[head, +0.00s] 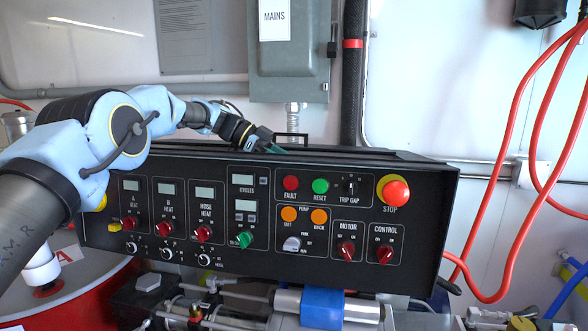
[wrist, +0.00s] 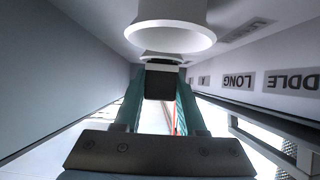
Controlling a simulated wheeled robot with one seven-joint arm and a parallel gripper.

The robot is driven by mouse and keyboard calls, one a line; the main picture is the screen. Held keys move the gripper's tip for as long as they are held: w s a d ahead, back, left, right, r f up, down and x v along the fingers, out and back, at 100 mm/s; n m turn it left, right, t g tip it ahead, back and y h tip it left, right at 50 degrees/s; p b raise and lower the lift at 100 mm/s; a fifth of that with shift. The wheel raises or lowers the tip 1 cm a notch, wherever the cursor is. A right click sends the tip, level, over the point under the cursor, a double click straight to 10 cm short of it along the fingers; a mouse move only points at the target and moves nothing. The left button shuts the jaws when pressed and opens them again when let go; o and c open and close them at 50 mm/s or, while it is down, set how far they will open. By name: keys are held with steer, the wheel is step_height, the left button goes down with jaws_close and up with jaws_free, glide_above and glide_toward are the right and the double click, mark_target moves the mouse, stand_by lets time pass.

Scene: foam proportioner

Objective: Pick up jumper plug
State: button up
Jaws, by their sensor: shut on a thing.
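My gripper (wrist: 160,92) shows in the wrist view with its two teal fingers closed on a small black block, which I take to be the jumper plug (wrist: 160,84). The block sits between the fingertips, with a pale grey band along its far edge. In the head view my gripper (head: 274,149) is behind the top edge of the black control panel (head: 268,268). The plug cannot be made out there. Whether the plug is still seated in something is not clear.
In the wrist view a white round tube end (wrist: 170,38) is close beyond the plug. A wall with upside-down labels, one reading LONG (wrist: 246,80), runs along the right. In the head view a grey MAINS box (head: 290,65) hangs behind the panel, and red hoses (head: 515,120) hang at right.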

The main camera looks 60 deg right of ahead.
jaws_close()
steer(key=shift+r, duration=0.1)
